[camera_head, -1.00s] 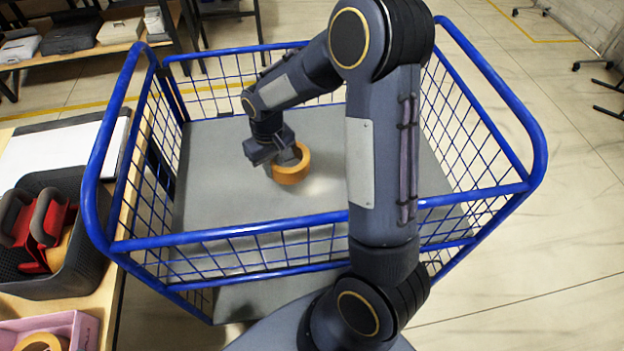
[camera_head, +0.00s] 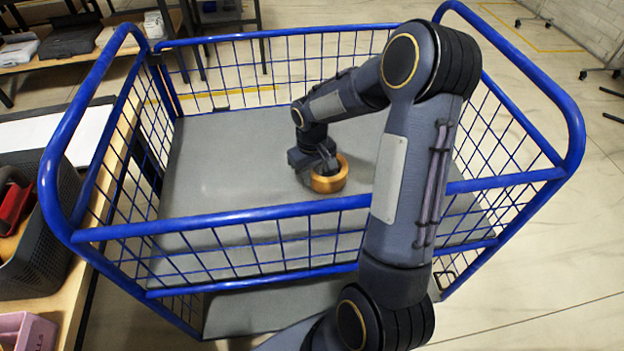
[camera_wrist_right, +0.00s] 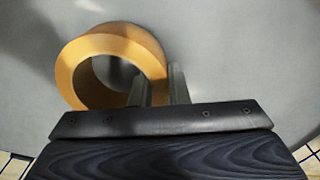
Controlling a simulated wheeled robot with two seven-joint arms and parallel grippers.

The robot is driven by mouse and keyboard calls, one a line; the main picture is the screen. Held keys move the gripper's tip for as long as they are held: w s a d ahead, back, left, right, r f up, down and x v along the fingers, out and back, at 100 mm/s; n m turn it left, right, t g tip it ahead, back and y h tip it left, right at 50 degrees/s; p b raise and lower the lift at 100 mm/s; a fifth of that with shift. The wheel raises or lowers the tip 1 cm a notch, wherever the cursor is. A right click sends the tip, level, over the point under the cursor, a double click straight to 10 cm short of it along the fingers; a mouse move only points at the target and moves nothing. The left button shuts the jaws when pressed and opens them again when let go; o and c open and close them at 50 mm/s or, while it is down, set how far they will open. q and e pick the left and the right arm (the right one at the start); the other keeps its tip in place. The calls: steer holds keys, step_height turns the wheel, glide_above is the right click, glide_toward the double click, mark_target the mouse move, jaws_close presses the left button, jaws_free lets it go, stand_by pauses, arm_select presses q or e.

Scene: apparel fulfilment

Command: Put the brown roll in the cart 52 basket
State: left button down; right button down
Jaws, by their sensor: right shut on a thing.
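The brown roll (camera_head: 330,178) is a tan ring of tape, low over the grey floor of the blue wire cart basket (camera_head: 240,145). My right gripper (camera_head: 318,172) reaches over the front rail into the basket and is shut on the roll's wall. In the right wrist view the roll (camera_wrist_right: 108,62) lies flat to the camera, with the two fingers (camera_wrist_right: 158,88) gripping its right-hand wall. I cannot tell whether the roll touches the basket floor. My left gripper is not in view.
The basket's blue front rail (camera_head: 210,220) runs under my right arm. A wooden table at left holds a dark grey bin (camera_head: 35,245) with red items and a pink box (camera_head: 27,332). Most of the basket floor is clear.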

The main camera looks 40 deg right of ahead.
steer(key=shift+f, duration=0.75)
steer(key=shift+f, duration=0.15)
steer(key=c, duration=1.4)
jaws_free()
steer(key=shift+r, duration=0.35)
step_height(320, 180, up, 12)
steer(key=shift+f+p, duration=0.2)
steer(key=shift+p, duration=1)
steer(key=shift+r, duration=0.1)
